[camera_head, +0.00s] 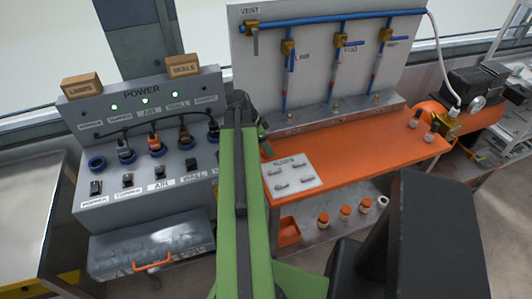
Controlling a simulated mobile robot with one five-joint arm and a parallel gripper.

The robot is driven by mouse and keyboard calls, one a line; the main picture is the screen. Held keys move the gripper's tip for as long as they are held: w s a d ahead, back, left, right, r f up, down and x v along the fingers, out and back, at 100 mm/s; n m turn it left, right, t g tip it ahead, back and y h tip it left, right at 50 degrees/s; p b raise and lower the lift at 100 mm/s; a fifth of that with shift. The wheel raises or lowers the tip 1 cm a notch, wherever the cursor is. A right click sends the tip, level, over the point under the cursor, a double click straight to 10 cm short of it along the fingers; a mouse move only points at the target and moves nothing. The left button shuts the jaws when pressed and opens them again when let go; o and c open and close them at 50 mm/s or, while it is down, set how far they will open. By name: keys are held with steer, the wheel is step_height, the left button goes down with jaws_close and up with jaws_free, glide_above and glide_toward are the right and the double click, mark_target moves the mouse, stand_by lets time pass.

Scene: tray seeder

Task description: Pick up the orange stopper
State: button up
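I cannot single out one orange stopper for sure. Several small orange-and-white pieces (345,211) stand in a row on the grey lower shelf, under the orange bench. A white ring or roll (383,201) stands at the right end of that row. Two small pale pieces with orange (414,119) stand on the bench top at its right end. My green arm reaches up the middle of the picture. My gripper (241,100) is at its far end, dark and small, between the power panel and the bench. Its fingers are not clear, and I see nothing held.
The power panel (205,91) with plugs and switches stands at left. The orange bench (345,150) carries a white plate (291,174) with small metal parts. Blue pipes with brass valves (288,47) run on the board behind. An orange tank (470,118) with a motor stands at right.

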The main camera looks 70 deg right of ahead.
jaws_close()
steer(key=shift+r, duration=0.1)
